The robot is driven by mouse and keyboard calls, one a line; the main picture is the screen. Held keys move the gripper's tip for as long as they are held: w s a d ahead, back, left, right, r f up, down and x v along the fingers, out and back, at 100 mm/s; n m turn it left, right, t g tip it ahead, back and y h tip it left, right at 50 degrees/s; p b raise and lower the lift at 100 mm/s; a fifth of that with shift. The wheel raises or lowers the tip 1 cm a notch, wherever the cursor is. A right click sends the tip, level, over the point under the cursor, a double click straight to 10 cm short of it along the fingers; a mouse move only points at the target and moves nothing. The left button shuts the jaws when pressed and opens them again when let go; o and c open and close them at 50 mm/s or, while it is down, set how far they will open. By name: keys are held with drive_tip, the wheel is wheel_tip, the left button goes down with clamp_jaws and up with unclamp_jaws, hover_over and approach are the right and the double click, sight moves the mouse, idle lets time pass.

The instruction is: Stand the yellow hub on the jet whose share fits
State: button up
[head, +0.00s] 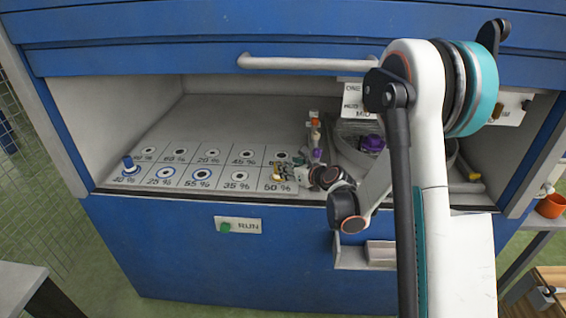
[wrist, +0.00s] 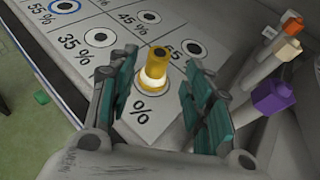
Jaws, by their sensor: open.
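The yellow hub (wrist: 155,66) stands upright in the wrist view, on the front-row cell right of the 35 % cell. Its digits are hidden in the wrist view, but the head view reads 50 % there. The hub covers that cell's jet. In the head view the hub (head: 279,176) is small and partly hidden by my gripper (head: 290,172). My gripper (wrist: 160,76) is open, with one teal-padded finger on each side of the hub and gaps visible. The neighbouring 35 % jet (wrist: 99,38) and 65 % jet (wrist: 194,48) are bare.
A blue hub (head: 128,163) stands on the far-left front jet. Orange- and purple-topped posts (wrist: 272,96) rise close to the right of my gripper. A card (head: 357,100), a handle bar (head: 305,63) and a green RUN button (head: 226,227) are on the blue cabinet.

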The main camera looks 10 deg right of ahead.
drive_tip(key=s+a+r+n+g+h, duration=0.1)
drive_tip(key=s+a+r+n+g, duration=0.1)
drive_tip(key=s+r+n, duration=0.6)
drive_tip(key=s+a+r+n+g, duration=0.1)
drive_tip(key=s+a+r+n, duration=0.1)
drive_tip(key=s+r+n, duration=0.6)
drive_tip(key=s+d+f+n+g+h, duration=0.1)
drive_tip(key=s+n+g+h, duration=0.1)
drive_tip(key=s+n, duration=1.4)
drive_tip(key=s+h, duration=0.1)
drive_tip(key=s, duration=0.6)
drive_tip(key=shift+s+d+f+g+p, duration=0.2)
drive_tip(key=shift+s+d+g+p, duration=0.1)
drive_tip(key=shift+s+g, duration=0.1)
